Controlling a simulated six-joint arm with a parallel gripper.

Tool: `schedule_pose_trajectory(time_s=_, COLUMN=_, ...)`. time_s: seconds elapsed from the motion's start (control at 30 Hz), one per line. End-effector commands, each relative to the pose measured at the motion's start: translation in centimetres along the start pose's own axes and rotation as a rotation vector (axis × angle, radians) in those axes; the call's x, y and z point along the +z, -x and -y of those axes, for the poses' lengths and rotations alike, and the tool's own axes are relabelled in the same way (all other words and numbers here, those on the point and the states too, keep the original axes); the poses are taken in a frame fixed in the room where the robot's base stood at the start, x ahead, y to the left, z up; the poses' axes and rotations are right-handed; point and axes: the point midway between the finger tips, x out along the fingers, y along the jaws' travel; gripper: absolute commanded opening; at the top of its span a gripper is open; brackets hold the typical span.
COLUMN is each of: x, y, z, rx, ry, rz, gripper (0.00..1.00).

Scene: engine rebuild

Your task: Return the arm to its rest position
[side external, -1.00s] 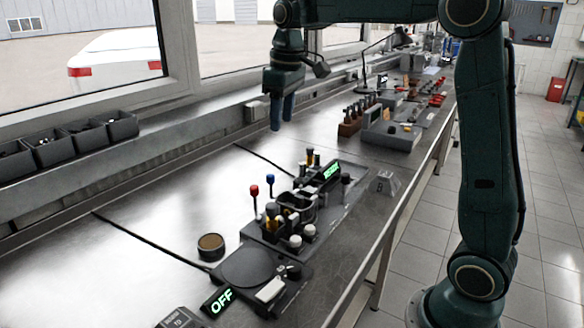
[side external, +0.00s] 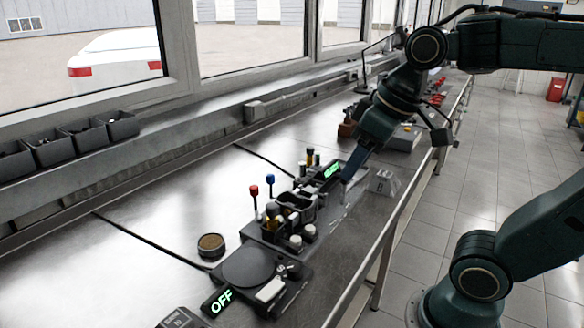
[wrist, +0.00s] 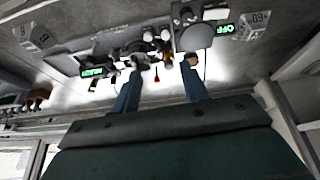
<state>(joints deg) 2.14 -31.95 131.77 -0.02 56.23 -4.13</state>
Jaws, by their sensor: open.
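My gripper (side external: 352,168) is open, with nothing seen between its fingers. I cannot tell the exact height of the fingertips above the bench.
The fixture carries red (side external: 254,190) and blue (side external: 270,179) knobs and a lit green display (side external: 331,171). A block marked B (side external: 382,181), a dark round cup (side external: 211,246) and an OFF display (side external: 217,301) are nearby. The bench's left side is mostly clear.

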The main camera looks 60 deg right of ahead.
Motion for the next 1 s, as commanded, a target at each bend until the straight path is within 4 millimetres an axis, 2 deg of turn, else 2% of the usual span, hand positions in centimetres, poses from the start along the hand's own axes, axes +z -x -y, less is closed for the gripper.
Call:
schedule_pose_trajectory(time_s=0.1, x=2.5, y=-0.4, z=0.5, rx=-0.005, ry=-0.014, rz=-0.033, gripper=0.44)
schedule_pose_trajectory(time_s=0.3, x=5.0, y=-1.1, z=1.0, rx=-0.012, ry=-0.033, rz=-0.067, gripper=0.44)
schedule_pose_trajectory(time_s=0.47, x=5.6, y=-1.3, z=1.1, rx=-0.014, ry=-0.039, rz=-0.075, gripper=0.44)
schedule_pose_trajectory(time_s=1.0, x=5.6, y=-1.3, z=1.1, rx=-0.014, ry=-0.039, rz=-0.074, gripper=0.44)
